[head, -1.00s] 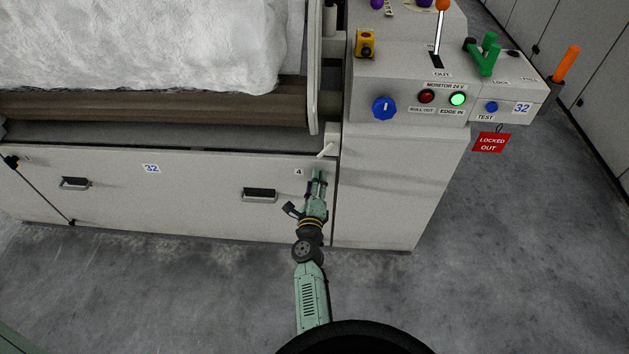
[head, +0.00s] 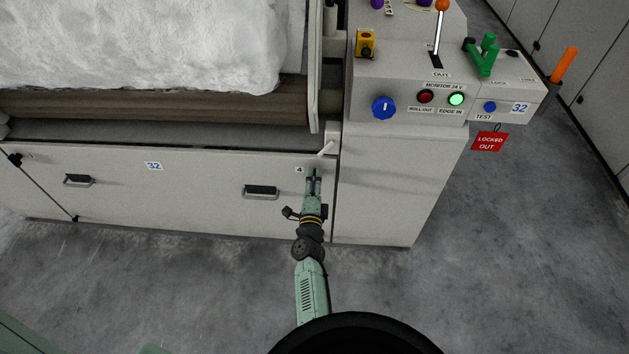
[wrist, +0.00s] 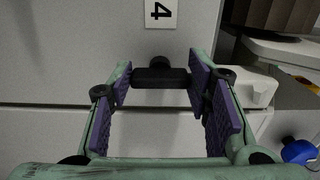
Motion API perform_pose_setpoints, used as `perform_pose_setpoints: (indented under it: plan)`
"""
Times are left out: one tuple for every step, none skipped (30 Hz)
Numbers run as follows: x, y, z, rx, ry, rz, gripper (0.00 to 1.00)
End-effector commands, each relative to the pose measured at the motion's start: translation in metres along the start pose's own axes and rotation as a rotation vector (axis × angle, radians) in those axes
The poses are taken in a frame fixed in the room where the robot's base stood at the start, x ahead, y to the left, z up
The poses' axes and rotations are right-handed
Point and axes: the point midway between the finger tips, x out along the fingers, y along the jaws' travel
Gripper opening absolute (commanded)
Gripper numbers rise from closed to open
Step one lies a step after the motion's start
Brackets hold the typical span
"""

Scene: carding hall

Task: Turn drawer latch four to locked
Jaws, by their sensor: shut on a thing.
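Drawer latch four is a small black bar (wrist: 160,77) with a round pivot behind it on the pale drawer front. In the wrist view it lies level across the picture, between my gripper's purple pads. My gripper (wrist: 160,88) is shut on it, one pad at each end of the bar. In the head view my gripper (head: 313,174) reaches the drawer front just right of the small "4" label (head: 299,170) and hides the latch there. The same label shows turned sideways in the wrist view (wrist: 161,12).
A white lever-like piece (head: 326,148) sits just above my gripper at the drawer's top right corner. A drawer handle (head: 261,191) is to the left. The control cabinet (head: 385,180) stands close on the right. The floor (head: 180,290) in front is clear.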

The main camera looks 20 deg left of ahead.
Motion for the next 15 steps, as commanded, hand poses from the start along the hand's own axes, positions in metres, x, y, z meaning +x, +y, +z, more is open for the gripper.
perform_pose_setpoints:
  plan:
    - [0.0011, -0.0017, -0.0007, -0.004, 0.001, -0.003, 0.17]
    - [0.0011, -0.0017, -0.0007, -0.004, 0.001, -0.003, 0.17]
    - [0.0011, -0.0016, -0.0007, -0.004, 0.001, -0.003, 0.17]
    - [0.0011, -0.0017, -0.0007, -0.004, 0.001, -0.003, 0.17]
    - [0.0011, -0.0017, -0.0007, -0.004, 0.001, -0.003, 0.17]
    - [0.0011, -0.0017, -0.0007, -0.004, 0.001, -0.003, 0.17]
    - [0.0011, -0.0017, -0.0007, -0.004, 0.001, -0.003, 0.17]
    - [0.0011, -0.0017, -0.0007, -0.004, 0.001, -0.003, 0.17]
    - [0.0011, -0.0017, -0.0007, -0.004, 0.001, -0.003, 0.17]
    - [0.0011, -0.0017, -0.0008, -0.004, 0.001, -0.003, 0.47]
    - [0.0011, -0.0017, -0.0008, -0.004, 0.001, -0.003, 0.49]
    - [0.0010, -0.0017, -0.0008, -0.004, 0.001, -0.003, 0.51]
    - [0.0010, -0.0016, -0.0007, -0.004, 0.001, -0.003, 0.53]
    - [0.0009, -0.0014, -0.0007, -0.003, 0.001, -0.003, 0.55]
    - [0.0008, -0.0012, -0.0006, -0.003, 0.001, -0.002, 0.58]
